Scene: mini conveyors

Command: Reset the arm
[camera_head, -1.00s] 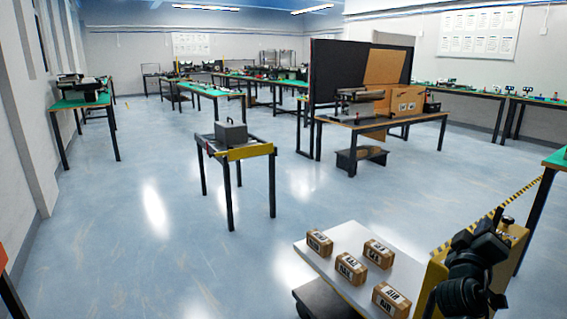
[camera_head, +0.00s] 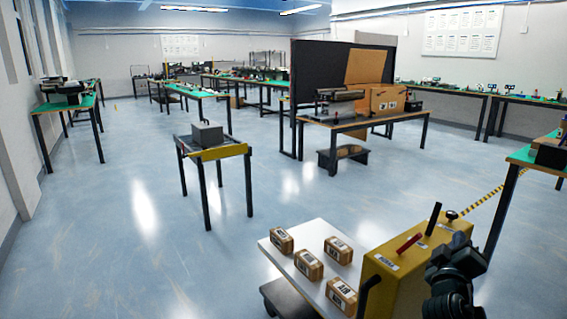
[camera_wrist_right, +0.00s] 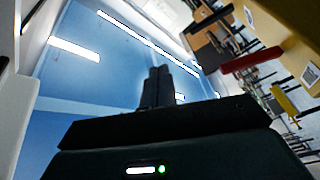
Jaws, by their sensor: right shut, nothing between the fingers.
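My right arm, black and bent, shows at the lower right of the head view, beside and partly in front of the yellow box (camera_head: 400,268). In the right wrist view the two dark fingers of my right gripper (camera_wrist_right: 158,88) stand close together, shut and empty, pointing up toward the ceiling. In the head view the fingertips are hard to make out against the dark arm. My left gripper does not show.
A low white-topped cart (camera_head: 318,262) carries several small brown boxes (camera_head: 308,264). The yellow box bears a red handle (camera_head: 409,243) and a black one. A small table (camera_head: 222,152) holds a grey case (camera_head: 206,134). Blue floor between is clear.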

